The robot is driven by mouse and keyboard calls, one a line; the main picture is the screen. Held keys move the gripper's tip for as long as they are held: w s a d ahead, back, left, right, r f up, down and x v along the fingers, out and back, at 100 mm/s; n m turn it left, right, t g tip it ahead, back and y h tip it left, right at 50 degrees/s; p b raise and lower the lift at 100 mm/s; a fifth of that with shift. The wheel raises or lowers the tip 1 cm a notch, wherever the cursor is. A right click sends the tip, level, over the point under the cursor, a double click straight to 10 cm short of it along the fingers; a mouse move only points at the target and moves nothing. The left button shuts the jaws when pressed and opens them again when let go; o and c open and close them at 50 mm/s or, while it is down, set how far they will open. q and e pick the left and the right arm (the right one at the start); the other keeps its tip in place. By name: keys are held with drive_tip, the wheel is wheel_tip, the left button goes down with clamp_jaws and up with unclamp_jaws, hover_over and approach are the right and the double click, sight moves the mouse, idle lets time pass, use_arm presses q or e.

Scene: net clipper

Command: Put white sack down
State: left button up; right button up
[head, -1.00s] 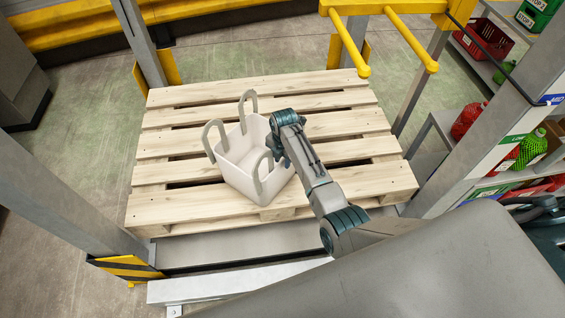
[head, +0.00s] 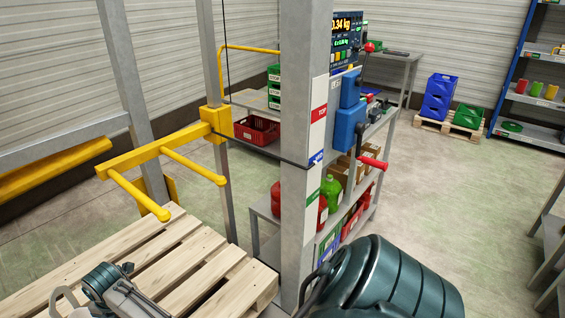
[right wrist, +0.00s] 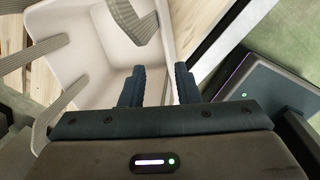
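The white sack (right wrist: 85,65) stands open-topped with grey-beige strap handles in the right wrist view. In the head view only a small part of the sack (head: 66,303) shows at the bottom left, on the wooden pallet (head: 190,262), partly behind my right arm. My right gripper (right wrist: 158,85) has its two dark fingers apart, at the sack's near right side. The left finger overlaps the sack's wall in the picture. I cannot tell whether they touch. My left gripper is not in view.
A yellow pronged bracket (head: 160,170) juts over the pallet's far side. A grey post (head: 300,150) stands right of the pallet, with a blue control unit (head: 347,115). Shelves behind hold a red crate (head: 257,130) and bottles. Open floor (head: 440,210) lies to the right.

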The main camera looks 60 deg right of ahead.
wheel_tip(320, 180, up, 4)
drive_tip(key=d+m+t, duration=0.3)
drive_tip(key=m+t, duration=0.4)
drive_tip(key=m, duration=0.1)
drive_tip(key=s+d+f+m+g, duration=0.1)
drive_tip(key=s+f+m, duration=0.2)
drive_tip(key=s+f, duration=0.65)
drive_tip(key=s+d+f+m+g, duration=0.1)
drive_tip(key=s+f+m, duration=0.4)
drive_tip(key=f, duration=0.8)
drive_tip(key=s+d+f+m+g, duration=0.1)
drive_tip(key=s+f+m, duration=0.1)
drive_tip(key=s+f, duration=0.8)
drive_tip(key=s+d+f+m+g, duration=0.1)
drive_tip(key=s+f, duration=0.4)
drive_tip(key=s, duration=0.4)
drive_tip(key=s+d+f+m+g, duration=0.1)
drive_tip(key=s+f, duration=0.4)
drive_tip(key=s, duration=0.5)
drive_tip(key=s+d+f+m+g+h, duration=0.1)
drive_tip(key=s+f, duration=0.4)
drive_tip(key=s, duration=0.5)
drive_tip(key=shift+d+f+m+g, duration=0.15)
drive_tip(key=shift+f+m+g, duration=0.35)
drive_tip(key=shift+m, duration=0.4)
drive_tip(key=shift+w+r, duration=0.1)
